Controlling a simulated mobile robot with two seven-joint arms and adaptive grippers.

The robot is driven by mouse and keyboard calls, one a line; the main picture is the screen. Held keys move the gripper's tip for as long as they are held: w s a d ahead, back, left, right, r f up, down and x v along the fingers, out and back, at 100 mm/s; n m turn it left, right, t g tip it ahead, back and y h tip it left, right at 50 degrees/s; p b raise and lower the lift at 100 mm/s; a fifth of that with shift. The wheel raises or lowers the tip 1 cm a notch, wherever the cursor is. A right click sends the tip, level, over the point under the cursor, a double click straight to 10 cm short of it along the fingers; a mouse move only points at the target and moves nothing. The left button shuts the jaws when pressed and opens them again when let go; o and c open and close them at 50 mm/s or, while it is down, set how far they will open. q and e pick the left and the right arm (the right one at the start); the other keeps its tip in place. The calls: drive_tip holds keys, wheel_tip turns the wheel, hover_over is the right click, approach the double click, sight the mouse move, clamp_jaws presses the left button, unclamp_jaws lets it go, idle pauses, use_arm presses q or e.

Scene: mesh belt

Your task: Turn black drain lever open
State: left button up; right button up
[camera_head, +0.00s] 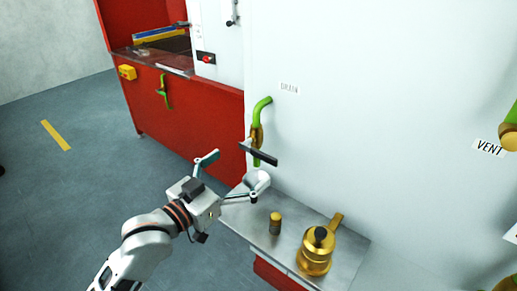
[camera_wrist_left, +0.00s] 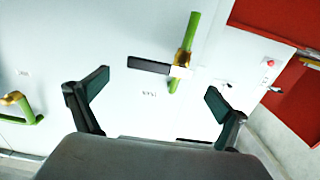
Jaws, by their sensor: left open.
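The black drain lever (camera_head: 259,153) is on a brass valve (camera_head: 257,137) in a green pipe (camera_head: 262,106) on the white wall, below the DRAIN label (camera_head: 289,88). In the left wrist view the black lever (camera_wrist_left: 148,65) sticks out to the left from the green pipe (camera_wrist_left: 192,32). My left gripper (camera_head: 232,177) is open and empty, just below and left of the lever in the head view. Its spread fingers (camera_wrist_left: 156,95) show on either side of the lever in the wrist view, apart from it. My right gripper is not in view.
A metal shelf (camera_head: 290,222) below holds a small brass-topped cylinder (camera_head: 275,223) and a larger brass piece (camera_head: 316,251). A red cabinet (camera_head: 200,115) stands at the back left. Another valve sits by the VENT label (camera_head: 489,148). The grey floor at left is open.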

sight(255, 155)
use_arm(q)
drive_tip(key=x, duration=0.6)
drive_tip(key=shift+w+d, duration=0.3)
drive_tip(key=shift+w, duration=0.15)
drive_tip(key=c, duration=1.5)
drive_tip(key=shift+o, duration=0.2)
drive_tip(key=shift+f, duration=0.1)
